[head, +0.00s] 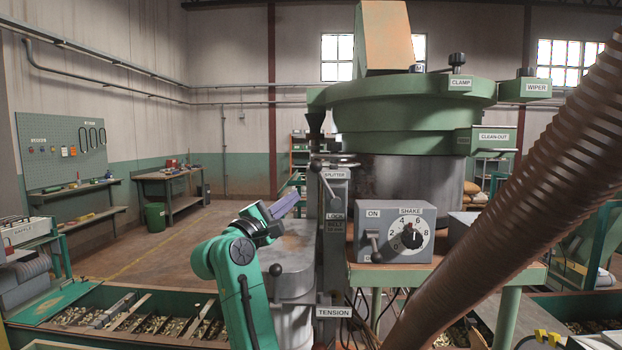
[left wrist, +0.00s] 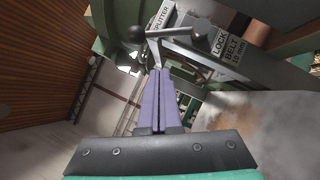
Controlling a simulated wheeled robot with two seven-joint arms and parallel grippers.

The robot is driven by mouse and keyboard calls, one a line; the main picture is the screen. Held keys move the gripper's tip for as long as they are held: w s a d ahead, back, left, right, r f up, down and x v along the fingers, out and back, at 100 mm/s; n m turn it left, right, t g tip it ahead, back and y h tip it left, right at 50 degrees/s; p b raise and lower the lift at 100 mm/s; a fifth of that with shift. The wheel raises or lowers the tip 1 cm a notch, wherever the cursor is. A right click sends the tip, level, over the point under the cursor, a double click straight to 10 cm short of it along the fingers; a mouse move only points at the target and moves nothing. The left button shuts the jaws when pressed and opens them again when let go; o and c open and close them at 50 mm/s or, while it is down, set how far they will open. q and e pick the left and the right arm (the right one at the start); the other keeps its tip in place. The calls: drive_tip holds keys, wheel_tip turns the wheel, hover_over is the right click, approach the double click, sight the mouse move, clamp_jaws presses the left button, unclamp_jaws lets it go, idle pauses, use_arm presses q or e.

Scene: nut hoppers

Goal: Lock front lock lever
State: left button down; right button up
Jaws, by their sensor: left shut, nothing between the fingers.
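A grey upright post carries the labels SPLITTER, LOCK and, at its foot, TENSION. The LOCK plate (head: 336,216) is also large in the left wrist view (left wrist: 221,45). A metal lever (head: 327,184) with a dark ball knob stands by the SPLITTER label; in the left wrist view a lever (left wrist: 170,34) shows with two dark knobs. A separate dark knob (head: 275,270) sits low at the grey housing. I cannot tell which is the front lock lever. My left gripper (head: 295,198), with purple fingers, is shut and empty, left of the post; its fingers (left wrist: 158,72) point toward the lever.
A grey control box (head: 394,232) with a switch and SHAKE dial stands right of the post. The green bowl feeder (head: 400,105) is above. A brown ribbed hose (head: 500,200) crosses the right side. Bins of nuts (head: 150,318) lie low left. Floor at left is open.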

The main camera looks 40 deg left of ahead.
sight(325, 182)
use_arm(q)
drive_tip(key=w+r+p, duration=0.1)
drive_tip(key=w+d+p, duration=0.1)
drive_tip(key=w, duration=0.1)
drive_tip(key=w+d+r+p, duration=0.1)
drive_tip(key=w, duration=0.1)
drive_tip(key=shift+r, duration=0.3)
use_arm(e)
drive_tip(key=r, duration=0.1)
drive_tip(key=s+r, duration=0.1)
drive_tip(key=r, duration=0.1)
drive_tip(key=shift+s+d+r, duration=0.1)
drive_tip(key=shift+d+r, duration=0.1)
drive_tip(key=shift+r, duration=0.05)
use_arm(q)
drive_tip(key=shift+a, duration=0.1)
use_arm(e)
drive_tip(key=shift+r, duration=0.1)
